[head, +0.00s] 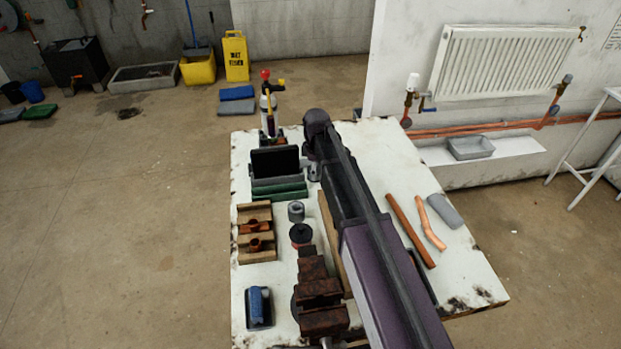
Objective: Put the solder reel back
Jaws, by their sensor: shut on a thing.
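My gripper (313,168) is at the far end of my arm, over the back part of the white table (395,160), just right of a black tray-like holder with green edges (275,163). A small grey ring-shaped piece with a dark hole (296,211) stands on the table nearer to me. A black disc on a reddish base (301,233) is just in front of it. I cannot tell whether either is the solder reel.
A rusty brown vise (320,292) and a wooden rack with copper fittings (257,233) are at the near left. A blue item sits in a dark tray (259,308). Copper pipes (411,231) and a grey piece (445,211) lie right.

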